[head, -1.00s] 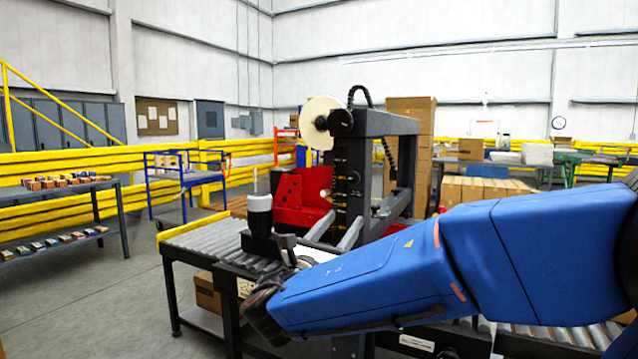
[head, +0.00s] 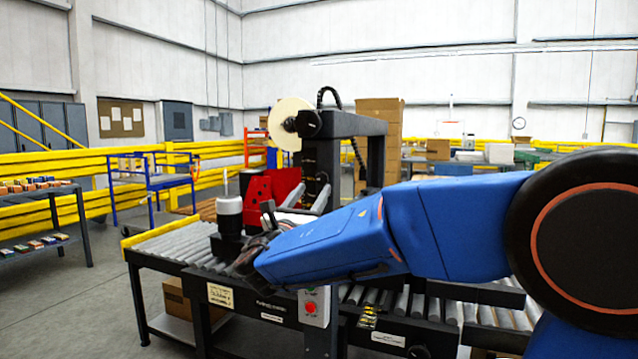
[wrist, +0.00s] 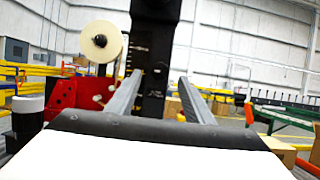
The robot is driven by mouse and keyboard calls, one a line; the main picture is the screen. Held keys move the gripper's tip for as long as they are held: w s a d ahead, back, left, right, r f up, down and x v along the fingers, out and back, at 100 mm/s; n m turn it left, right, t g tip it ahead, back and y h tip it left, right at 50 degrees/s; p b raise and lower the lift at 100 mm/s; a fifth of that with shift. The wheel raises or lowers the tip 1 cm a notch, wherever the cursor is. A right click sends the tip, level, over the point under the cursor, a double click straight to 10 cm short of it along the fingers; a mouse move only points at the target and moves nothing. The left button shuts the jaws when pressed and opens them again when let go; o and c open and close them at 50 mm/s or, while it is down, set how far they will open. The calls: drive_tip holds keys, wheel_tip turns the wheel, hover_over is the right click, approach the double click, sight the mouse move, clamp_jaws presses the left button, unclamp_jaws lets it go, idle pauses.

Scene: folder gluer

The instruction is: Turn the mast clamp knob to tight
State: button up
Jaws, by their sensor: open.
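The dark upright mast (head: 322,160) stands over the conveyor, with a cream reel at its top. It fills the top middle of the wrist view (wrist: 155,45). A small round dark fitting, perhaps the clamp knob (wrist: 160,68), sits on its face; its setting is too small to read. My gripper (wrist: 160,77) points at the mast, its two grey fingers apart with nothing between them. In the head view my gripper (head: 315,187) shows just in front of the mast, partly hidden by my blue arm. I cannot tell whether the fingers touch anything.
A red machine plate (head: 272,187) and a dark cylinder with a pale top (head: 229,215) stand left of my gripper. The roller conveyor (head: 165,245) runs below. A control box with a red button (head: 312,306) hangs at its front.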

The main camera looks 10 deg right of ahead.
sight(321, 179)
drive_tip(key=shift+x, duration=2.9)
drive_tip(key=c, duration=1)
